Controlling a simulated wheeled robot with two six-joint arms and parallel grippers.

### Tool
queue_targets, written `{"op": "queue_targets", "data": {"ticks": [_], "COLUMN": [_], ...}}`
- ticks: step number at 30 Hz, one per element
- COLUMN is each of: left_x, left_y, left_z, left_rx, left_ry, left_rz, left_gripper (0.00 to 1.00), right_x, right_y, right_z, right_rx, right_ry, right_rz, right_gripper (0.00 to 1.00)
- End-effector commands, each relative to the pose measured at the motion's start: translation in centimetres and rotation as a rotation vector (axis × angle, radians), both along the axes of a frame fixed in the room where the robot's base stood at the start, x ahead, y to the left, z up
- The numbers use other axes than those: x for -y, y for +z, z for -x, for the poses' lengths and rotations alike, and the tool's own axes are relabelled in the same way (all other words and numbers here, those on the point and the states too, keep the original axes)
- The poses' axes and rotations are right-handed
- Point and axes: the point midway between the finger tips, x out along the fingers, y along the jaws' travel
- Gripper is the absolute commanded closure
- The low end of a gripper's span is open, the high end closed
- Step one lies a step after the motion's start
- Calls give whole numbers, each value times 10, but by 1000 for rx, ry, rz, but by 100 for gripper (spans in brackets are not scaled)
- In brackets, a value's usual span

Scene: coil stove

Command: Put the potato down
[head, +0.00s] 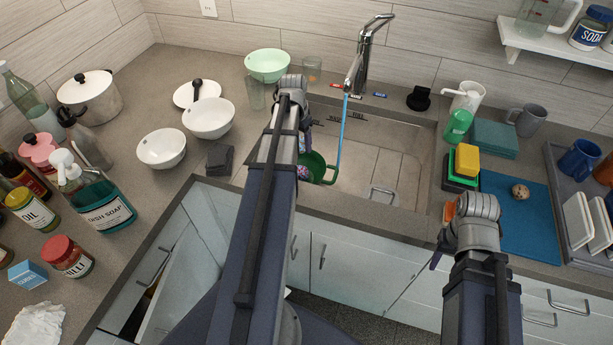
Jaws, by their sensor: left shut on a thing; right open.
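A small brown round thing, which looks like the potato (520,191), rests on the blue mat (545,236) right of the sink. No gripper touches it. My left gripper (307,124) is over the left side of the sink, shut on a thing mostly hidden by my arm. A green vessel (331,170) with something purple beside or in it shows just below; I cannot tell whether it is the held thing. My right gripper (438,250) is open near the counter's front edge, left of and below the potato. Its fingers are partly hidden.
A blue stream runs from the faucet (365,45) into the sink (392,160). A yellow sponge (467,160) on a stack and a grey tray (557,170) flank the mat. Bowls, bottles and a pot crowd the left counter. The mat's lower part is bare.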

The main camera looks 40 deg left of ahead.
Motion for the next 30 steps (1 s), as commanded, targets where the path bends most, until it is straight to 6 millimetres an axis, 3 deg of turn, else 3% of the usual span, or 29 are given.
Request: {"op": "queue_targets", "data": {"ticks": [7, 18, 25, 30], "left_x": [0, 0, 0, 0], "left_y": [-10, -63, -63, -78], "left_z": [0, 0, 0, 0], "left_rx": [0, 0, 0, 0], "left_ry": [0, 0, 0, 0], "left_rz": [0, 0, 0, 0], "left_gripper": [100, 100, 100, 100], "right_x": [0, 0, 0, 0], "right_y": [-10, -62, -63, -78], "right_z": [0, 0, 0, 0], "right_rx": [0, 0, 0, 0], "right_ry": [0, 0, 0, 0], "right_rz": [0, 0, 0, 0], "right_gripper": [50, 50, 50, 50]}}
